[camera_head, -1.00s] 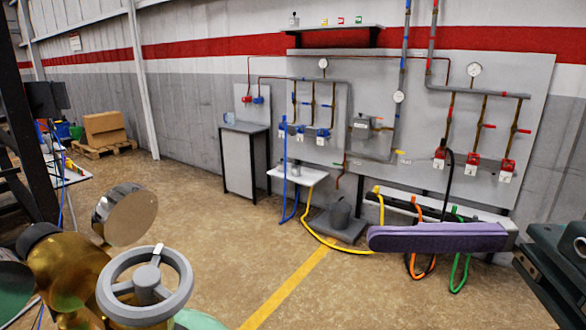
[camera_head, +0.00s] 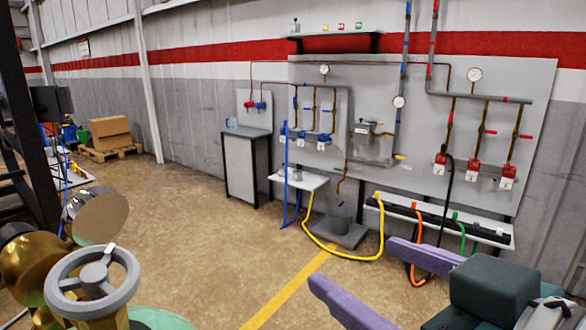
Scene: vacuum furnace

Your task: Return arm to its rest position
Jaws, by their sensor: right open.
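My right gripper (camera_head: 351,261) comes in from the lower right. Its two purple fingers are spread well apart and point to the left, with nothing between them. Its dark green body (camera_head: 492,285) fills the lower right corner. My left gripper is not in view.
A grey handwheel (camera_head: 92,283) on brass fittings is close at the lower left. A grey wall panel (camera_head: 300,95) carries pipes, gauges and valves. Yellow (camera_head: 381,225) and other hoses hang below. A dark-framed cabinet (camera_head: 245,168) stands left. The middle floor is clear.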

